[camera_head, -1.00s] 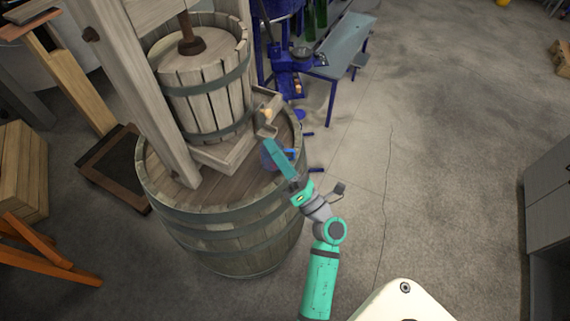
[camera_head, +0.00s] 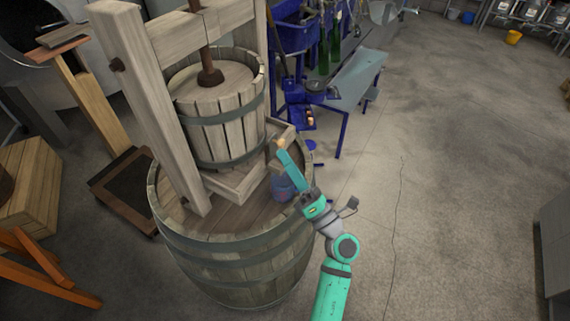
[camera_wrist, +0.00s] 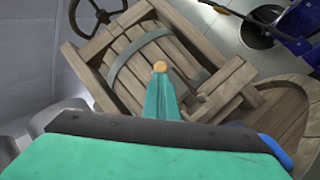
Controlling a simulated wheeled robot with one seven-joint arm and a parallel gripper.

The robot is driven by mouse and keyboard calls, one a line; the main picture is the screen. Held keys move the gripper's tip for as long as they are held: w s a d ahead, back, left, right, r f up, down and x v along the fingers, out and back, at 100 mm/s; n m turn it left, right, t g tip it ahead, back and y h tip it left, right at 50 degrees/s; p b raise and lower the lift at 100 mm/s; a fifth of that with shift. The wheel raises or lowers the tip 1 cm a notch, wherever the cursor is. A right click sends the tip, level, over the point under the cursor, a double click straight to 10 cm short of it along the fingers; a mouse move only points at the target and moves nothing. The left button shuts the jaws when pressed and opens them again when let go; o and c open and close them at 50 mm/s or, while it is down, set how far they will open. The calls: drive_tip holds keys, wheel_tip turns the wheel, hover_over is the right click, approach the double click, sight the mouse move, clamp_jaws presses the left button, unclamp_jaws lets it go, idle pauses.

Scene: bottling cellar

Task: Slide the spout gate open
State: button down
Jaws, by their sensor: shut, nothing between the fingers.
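The wooden basket press (camera_head: 220,120) stands on a barrel. At the right corner of its square tray (camera_head: 238,186) is the spout, with a small orange-tan knob (camera_head: 281,143) that appears to belong to the gate. My gripper (camera_head: 283,154) is shut and empty, its teal fingertips just in front of and below the knob. In the wrist view the knob (camera_wrist: 160,66) shows right above the tips of the shut fingers (camera_wrist: 162,80). I cannot tell whether they touch. The gate panel is mostly hidden behind my fingers.
A blue jug (camera_head: 284,188) stands on the barrel top (camera_head: 235,212) under the spout, close beside my fingers. The press's thick upright (camera_head: 150,110) is to the left. A blue bench (camera_head: 350,82) is behind. Open floor (camera_head: 460,170) lies to the right.

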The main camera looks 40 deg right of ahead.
drive_tip(key=shift+w+r, duration=0.1)
drive_tip(key=shift+r, duration=0.75)
drive_tip(key=s+a+f, duration=0.2)
drive_tip(key=s+f, duration=0.7)
drive_tip(key=s, duration=0.1)
drive_tip(key=shift+s, duration=0.35)
drive_tip(key=shift+f, duration=0.1)
drive_tip(key=s+a+f+m+h, duration=0.1)
drive_tip(key=a+f+m+h, duration=0.1)
drive_tip(key=a+m, duration=0.65)
drive_tip(key=s+a+f+m+g, duration=0.4)
drive_tip(key=s+a+m, duration=0.4)
drive_tip(key=a, duration=0.2)
drive_tip(key=s+a+f+m+g+y, duration=0.1)
drive_tip(key=s+a+f+m+g, duration=0.3)
drive_tip(key=s+a+m, duration=0.4)
drive_tip(key=s+a+f, duration=0.1)
drive_tip(key=a, duration=0.2)
drive_tip(key=shift+f+g+y, duration=0.3)
drive_tip(key=shift+f, duration=0.05)
